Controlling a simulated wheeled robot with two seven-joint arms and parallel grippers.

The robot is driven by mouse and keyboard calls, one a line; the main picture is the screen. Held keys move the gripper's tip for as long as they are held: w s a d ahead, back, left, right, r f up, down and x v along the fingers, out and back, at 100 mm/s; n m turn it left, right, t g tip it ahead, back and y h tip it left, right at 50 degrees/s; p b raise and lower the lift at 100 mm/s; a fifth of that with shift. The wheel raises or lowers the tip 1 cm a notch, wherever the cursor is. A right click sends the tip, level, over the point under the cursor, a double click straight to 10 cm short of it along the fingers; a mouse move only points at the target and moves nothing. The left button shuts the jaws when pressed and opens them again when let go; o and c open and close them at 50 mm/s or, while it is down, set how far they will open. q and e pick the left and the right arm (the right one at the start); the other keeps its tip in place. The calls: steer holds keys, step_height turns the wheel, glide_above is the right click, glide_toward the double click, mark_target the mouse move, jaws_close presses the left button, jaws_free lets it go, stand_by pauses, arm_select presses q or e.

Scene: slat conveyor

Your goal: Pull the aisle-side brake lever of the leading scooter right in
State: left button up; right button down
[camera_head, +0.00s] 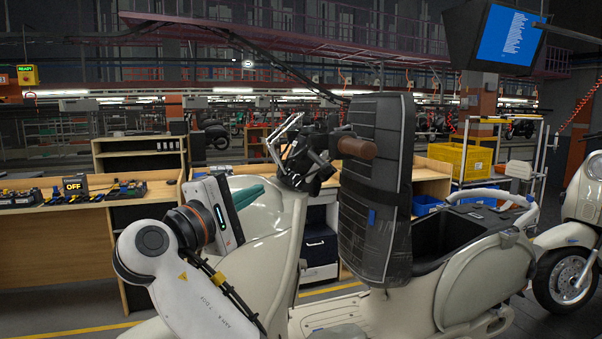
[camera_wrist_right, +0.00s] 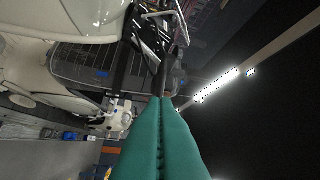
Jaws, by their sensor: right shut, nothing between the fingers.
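The leading scooter (camera_head: 255,225) is cream, its front and handlebar in the middle of the head view. Its black handlebar assembly (camera_head: 305,160) carries a brown grip (camera_head: 358,148) and silver rods (camera_head: 284,133). I cannot clearly tell the brake lever from these dark and silver parts. My right gripper (camera_head: 262,188) has teal fingers, low and left of the handlebar in the picture. In the right wrist view the gripper's fingers (camera_wrist_right: 167,99) lie together, empty, their tips appearing just below the dark handlebar parts (camera_wrist_right: 150,45). Contact cannot be told. My left gripper is out of view.
A dark ribbed panel (camera_head: 372,215) stands upright behind the handlebar, above the scooter's open compartment (camera_head: 440,238). Another scooter (camera_head: 580,240) stands at the right edge. A wooden workbench (camera_head: 60,240) with tools is at the left; a yellow crate (camera_head: 465,160) is behind.

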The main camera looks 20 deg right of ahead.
mark_target(327, 172)
steer(key=s+d+p+x, duration=0.1)
steer(key=s+p+x, duration=0.1)
steer(key=p+x, duration=0.5)
steer(key=x, duration=0.7)
steer(key=shift+s+d, duration=0.15)
steer(key=shift+s, duration=0.15)
steer(key=shift+s+d+r+n+t+y, duration=0.1)
steer(key=shift+s+d+n+t+y, duration=0.1)
steer(key=shift+d+n+t+y, duration=0.45)
steer(key=shift+s+d+f+n+t+y, duration=0.15)
steer(key=shift+d+y, duration=0.25)
steer(key=shift+d, duration=0.5)
steer(key=shift+s+d+r+n+t+y, duration=0.15)
steer(key=shift+s+d+n+t+y, duration=0.2)
steer(key=shift+d+t+y, duration=0.3)
